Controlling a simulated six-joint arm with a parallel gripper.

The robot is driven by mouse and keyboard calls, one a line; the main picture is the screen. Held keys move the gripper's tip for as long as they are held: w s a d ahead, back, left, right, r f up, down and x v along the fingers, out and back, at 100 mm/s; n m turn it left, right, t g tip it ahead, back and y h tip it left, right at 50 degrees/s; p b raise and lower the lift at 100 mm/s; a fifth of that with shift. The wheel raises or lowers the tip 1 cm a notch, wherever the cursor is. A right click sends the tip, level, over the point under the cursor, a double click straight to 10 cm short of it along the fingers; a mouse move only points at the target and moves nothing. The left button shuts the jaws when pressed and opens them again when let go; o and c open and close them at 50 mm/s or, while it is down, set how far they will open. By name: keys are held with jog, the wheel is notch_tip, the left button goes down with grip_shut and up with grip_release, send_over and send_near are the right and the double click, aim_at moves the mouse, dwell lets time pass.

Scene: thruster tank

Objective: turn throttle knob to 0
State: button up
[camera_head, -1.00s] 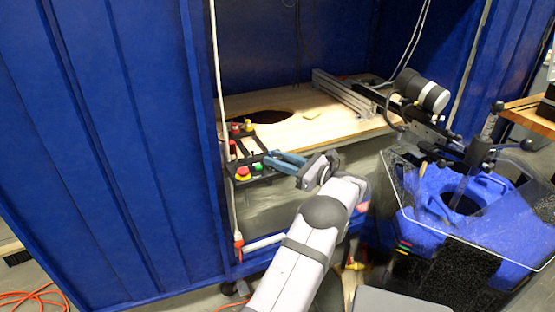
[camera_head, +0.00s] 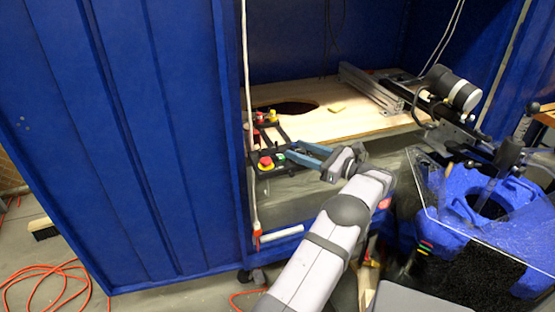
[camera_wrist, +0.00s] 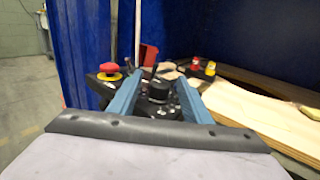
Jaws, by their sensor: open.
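The throttle knob appears to be the round black knob (camera_wrist: 158,91) on the dark control panel (camera_wrist: 140,108). In the wrist view it sits between the two blue fingers of my gripper (camera_wrist: 160,80). The fingers are apart, one on each side of the knob, and I cannot tell whether they touch it. The knob's pointer and scale are too small to read. In the head view my gripper (camera_head: 289,150) reaches left to the panel's right edge, and the knob cannot be made out there.
A red mushroom button on a yellow base (camera_wrist: 109,72) stands left of the fingers. Other red and yellow buttons (camera_wrist: 204,69) are farther back. A blue wall (camera_head: 120,130) and a pale post (camera_head: 249,120) border the panel on the left. A wooden board (camera_head: 340,122) lies behind.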

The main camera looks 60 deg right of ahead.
jog(key=shift+r+m+h, duration=0.1)
jog(key=shift+m+h, duration=0.3)
jog(key=shift+h, duration=0.2)
jog(key=shift+m+h, duration=0.4)
jog(key=shift+h, duration=0.2)
